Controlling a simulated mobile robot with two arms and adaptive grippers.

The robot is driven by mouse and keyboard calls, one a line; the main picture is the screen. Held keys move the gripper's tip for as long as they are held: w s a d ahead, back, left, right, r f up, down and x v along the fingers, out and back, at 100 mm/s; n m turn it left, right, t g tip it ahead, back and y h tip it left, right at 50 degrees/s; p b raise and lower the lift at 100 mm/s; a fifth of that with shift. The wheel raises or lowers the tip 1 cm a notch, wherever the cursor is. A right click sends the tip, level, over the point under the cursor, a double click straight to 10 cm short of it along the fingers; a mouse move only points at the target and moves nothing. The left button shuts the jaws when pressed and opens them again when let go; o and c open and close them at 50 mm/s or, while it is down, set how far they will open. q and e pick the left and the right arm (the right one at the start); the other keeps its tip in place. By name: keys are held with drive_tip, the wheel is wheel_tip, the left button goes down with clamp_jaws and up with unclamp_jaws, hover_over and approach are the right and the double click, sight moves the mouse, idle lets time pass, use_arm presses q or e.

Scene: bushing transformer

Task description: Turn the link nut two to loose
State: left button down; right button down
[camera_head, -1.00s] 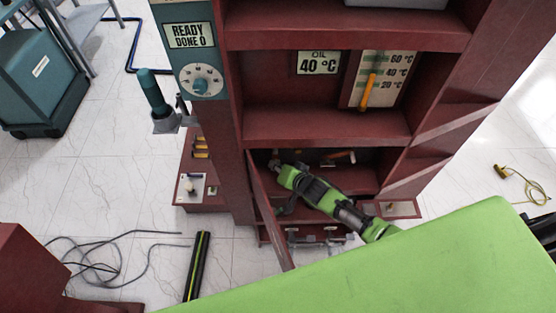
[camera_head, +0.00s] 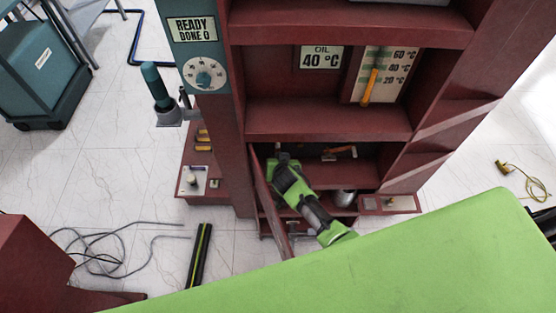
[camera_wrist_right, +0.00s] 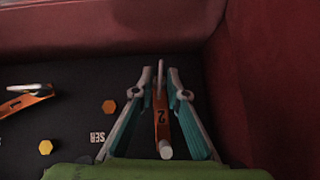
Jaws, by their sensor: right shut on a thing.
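In the right wrist view, an orange link marked 2 (camera_wrist_right: 161,118) lies on a dark panel between my right gripper's fingers. A thin pale upright piece, which looks like the link nut's wing (camera_wrist_right: 160,78), stands at its far end. My right gripper (camera_wrist_right: 160,80) has its two teal-and-grey fingers closed in on this piece, one on each side. A pale round peg (camera_wrist_right: 165,149) is at the link's near end. In the head view my green and black right arm reaches into the lower compartment; its fingertips are hidden there. My left gripper is not in view.
Another orange link (camera_wrist_right: 24,103) with a pale wing piece lies to the left, near yellow-orange hex heads (camera_wrist_right: 109,106). A red wall (camera_wrist_right: 258,80) rises close at the right. The open cabinet door (camera_head: 268,205) stands left of my arm.

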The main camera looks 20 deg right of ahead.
drive_tip(key=c, duration=2.3)
unclamp_jaws()
drive_tip(key=shift+d, duration=0.1)
